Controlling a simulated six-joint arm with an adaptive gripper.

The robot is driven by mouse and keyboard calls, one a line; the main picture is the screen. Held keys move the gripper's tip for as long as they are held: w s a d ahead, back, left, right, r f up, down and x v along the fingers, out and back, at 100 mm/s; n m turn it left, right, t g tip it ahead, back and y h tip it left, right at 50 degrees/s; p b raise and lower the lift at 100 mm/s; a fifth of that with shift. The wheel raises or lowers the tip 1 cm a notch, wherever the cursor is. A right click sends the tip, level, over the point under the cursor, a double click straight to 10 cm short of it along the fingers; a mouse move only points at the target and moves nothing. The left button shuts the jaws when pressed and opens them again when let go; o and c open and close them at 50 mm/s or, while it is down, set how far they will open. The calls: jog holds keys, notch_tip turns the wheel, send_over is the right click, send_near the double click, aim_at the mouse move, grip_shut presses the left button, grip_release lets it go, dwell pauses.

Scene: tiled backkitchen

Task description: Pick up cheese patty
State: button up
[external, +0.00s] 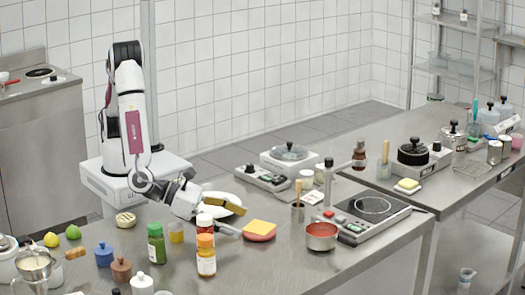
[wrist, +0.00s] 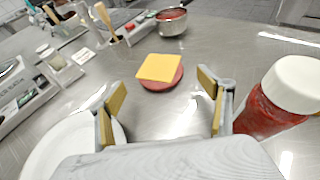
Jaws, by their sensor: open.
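The cheese patty (external: 259,230) is a reddish round patty with a square yellow cheese slice on top. It lies flat on the steel table, right of my gripper (external: 232,220) in the external view. In the wrist view the cheese patty (wrist: 160,71) is ahead, beyond and between the fingertips of my gripper (wrist: 160,98). My gripper is open, with tan pads facing each other and nothing between them. The cheese patty is apart from both fingers.
A red bottle with a white cap (wrist: 279,98) stands close to the right finger. A white plate (wrist: 75,148) lies by the left finger. A red-filled pot (external: 321,236) stands beyond the patty. An orange-capped bottle (external: 206,256) and a green bottle (external: 156,243) stand in front.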

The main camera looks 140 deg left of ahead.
aim_at(251, 228)
jog(key=shift+x, duration=2.1)
jog(key=shift+s+f, duration=0.1)
jog(key=shift+f, duration=0.05)
jog(key=c, duration=1.3)
